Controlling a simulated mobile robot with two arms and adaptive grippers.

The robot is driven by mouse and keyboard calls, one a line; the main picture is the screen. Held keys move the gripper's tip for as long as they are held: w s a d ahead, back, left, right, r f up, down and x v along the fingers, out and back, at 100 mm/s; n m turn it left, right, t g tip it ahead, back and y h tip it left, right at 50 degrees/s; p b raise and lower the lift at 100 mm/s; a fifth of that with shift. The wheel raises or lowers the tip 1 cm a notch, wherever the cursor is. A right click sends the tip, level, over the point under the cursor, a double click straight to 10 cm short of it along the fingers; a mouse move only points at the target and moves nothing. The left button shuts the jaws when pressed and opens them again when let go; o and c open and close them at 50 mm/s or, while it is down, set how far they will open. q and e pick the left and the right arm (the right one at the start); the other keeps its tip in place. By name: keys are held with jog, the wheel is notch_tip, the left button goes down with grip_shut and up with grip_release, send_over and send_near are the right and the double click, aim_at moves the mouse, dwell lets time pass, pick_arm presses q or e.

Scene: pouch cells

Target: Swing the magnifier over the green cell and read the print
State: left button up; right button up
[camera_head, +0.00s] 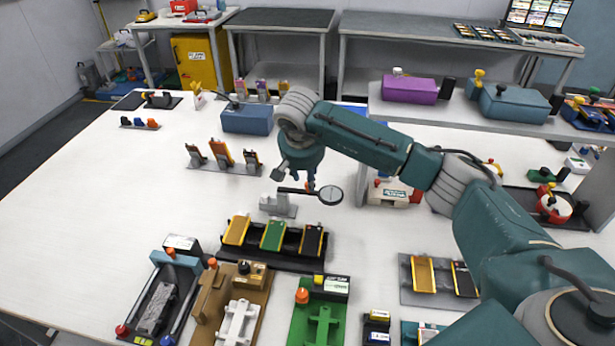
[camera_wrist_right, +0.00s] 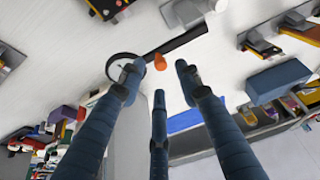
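The magnifier (camera_head: 331,195) is a small round lens on a dark bar above a grey stand (camera_head: 278,204) in the middle of the table. The lens hangs to the right of the green cell (camera_head: 273,235), not over it. The green cell lies between an orange-yellow cell and a dark cell in a black tray (camera_head: 262,262). My right gripper (camera_head: 303,178) points down just above the bar. In the wrist view its fingers (camera_wrist_right: 158,76) are spread and empty, with the lens ring (camera_wrist_right: 122,67), bar (camera_wrist_right: 186,41) and an orange knob (camera_wrist_right: 160,62) beyond the tips. My left gripper is not in view.
Fixtures line the front edge, including a brown one (camera_head: 208,318) and a green one (camera_head: 305,325). A blue box (camera_head: 247,119) and a rack of upright cells (camera_head: 222,164) stand behind. A raised shelf (camera_head: 455,115) is at right. The table's left side is clear.

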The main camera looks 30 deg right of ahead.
jog(key=x, duration=0.3)
jog(key=shift+w+d+f+p, duration=0.1)
jog(key=shift+w+f+p, duration=0.1)
jog(key=shift+f+p, duration=0.1)
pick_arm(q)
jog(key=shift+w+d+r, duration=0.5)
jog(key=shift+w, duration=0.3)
pick_arm(e)
grip_shut()
